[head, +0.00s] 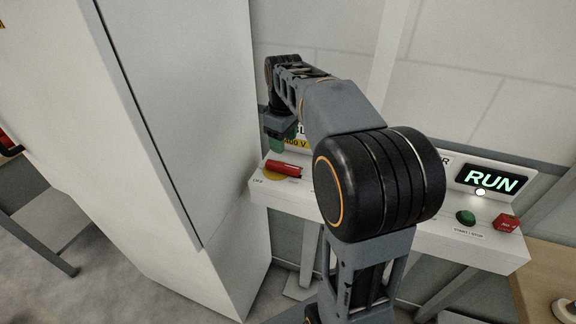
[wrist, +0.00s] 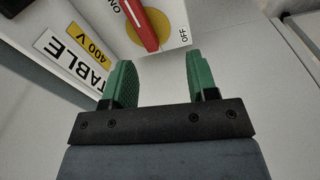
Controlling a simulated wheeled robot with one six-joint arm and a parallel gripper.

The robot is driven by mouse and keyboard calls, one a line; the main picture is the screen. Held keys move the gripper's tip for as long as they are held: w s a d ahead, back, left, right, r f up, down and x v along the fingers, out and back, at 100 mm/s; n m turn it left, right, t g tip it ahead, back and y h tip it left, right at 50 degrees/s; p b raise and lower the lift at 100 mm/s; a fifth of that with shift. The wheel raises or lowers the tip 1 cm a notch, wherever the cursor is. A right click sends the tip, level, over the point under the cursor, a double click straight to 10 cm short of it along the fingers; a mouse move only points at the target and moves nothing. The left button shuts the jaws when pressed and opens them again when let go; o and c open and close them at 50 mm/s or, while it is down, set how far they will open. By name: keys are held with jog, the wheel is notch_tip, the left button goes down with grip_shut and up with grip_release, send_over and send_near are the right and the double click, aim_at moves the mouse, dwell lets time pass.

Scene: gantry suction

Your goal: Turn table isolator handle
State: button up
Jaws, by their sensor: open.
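The table isolator has a red handle (head: 285,168) on a yellow round plate (head: 270,176), at the left end of a white console. In the wrist view the red handle (wrist: 142,24) lies aslant on the yellow plate (wrist: 172,22), between ON and OFF marks, nearer the top edge. My gripper (wrist: 155,72) has two green fingers, spread open and empty. The fingertips point toward the isolator and are apart from the handle. In the head view my gripper (head: 277,145) is just above and behind the handle, partly hidden by my arm.
A label reading TABLE 400 V (wrist: 80,55) stands beside the isolator. A tall white cabinet (head: 185,130) rises close on the left. A lit RUN display (head: 491,180), a green button (head: 466,217) and a red button (head: 507,222) are on the console's right.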

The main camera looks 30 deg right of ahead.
aim_at(288, 166)
jog(key=w+d+f+n+g, duration=0.1)
jog(key=w+d+n, duration=0.1)
jog(key=w+d, duration=0.15)
jog(key=f, duration=1.3)
jog(key=shift+w+a+f+p, duration=0.1)
jog(key=shift+w+f+p, duration=0.1)
jog(key=shift+w+p, duration=0.15)
